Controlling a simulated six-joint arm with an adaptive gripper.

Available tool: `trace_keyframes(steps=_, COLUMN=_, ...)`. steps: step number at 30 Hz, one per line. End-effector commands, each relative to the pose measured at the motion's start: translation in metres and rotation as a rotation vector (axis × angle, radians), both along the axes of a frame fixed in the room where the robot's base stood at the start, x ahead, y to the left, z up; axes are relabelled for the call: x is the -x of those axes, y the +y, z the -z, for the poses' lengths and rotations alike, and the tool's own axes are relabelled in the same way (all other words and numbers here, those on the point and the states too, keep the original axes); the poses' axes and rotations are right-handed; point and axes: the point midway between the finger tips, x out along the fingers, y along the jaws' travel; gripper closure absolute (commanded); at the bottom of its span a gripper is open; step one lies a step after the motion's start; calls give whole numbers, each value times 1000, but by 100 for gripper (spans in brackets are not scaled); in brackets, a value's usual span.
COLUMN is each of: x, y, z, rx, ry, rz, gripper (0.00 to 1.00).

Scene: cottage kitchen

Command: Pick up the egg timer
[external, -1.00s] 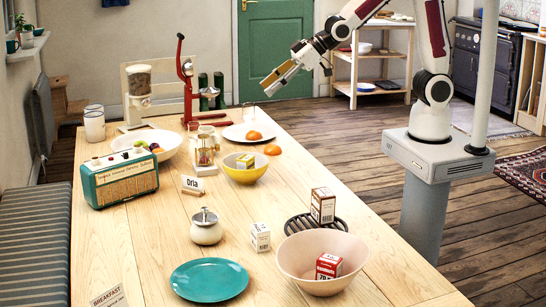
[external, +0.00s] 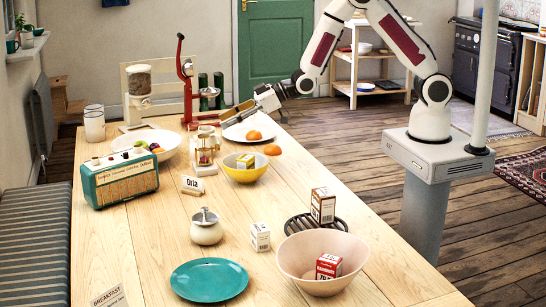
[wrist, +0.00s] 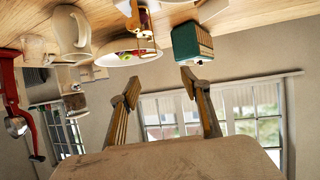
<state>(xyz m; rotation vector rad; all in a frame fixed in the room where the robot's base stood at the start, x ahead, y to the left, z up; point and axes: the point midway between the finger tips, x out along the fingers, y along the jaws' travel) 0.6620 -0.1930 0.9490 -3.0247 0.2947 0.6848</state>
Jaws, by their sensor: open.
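The yellow bowl (external: 244,174) with a small box stands close to the timer. The red press (external: 184,85), fruit bowl (external: 172,154) and white plate (external: 236,133) are around it. The teal radio (external: 120,179) is left.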

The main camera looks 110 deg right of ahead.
Motion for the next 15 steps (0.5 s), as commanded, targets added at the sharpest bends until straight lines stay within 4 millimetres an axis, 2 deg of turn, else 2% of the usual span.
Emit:
trace_keyframes(steps=1, x=-2, y=-4, z=9, rx=-3, ry=-7, rz=3, gripper=53)
trace_keyframes(steps=6, x=-7, y=-12, z=25, rx=-5, ry=-39, rz=4, gripper=53)
trace_keyframes(steps=15, x=-9, y=-15, z=31, rx=-6, ry=-54, rz=5, gripper=53)
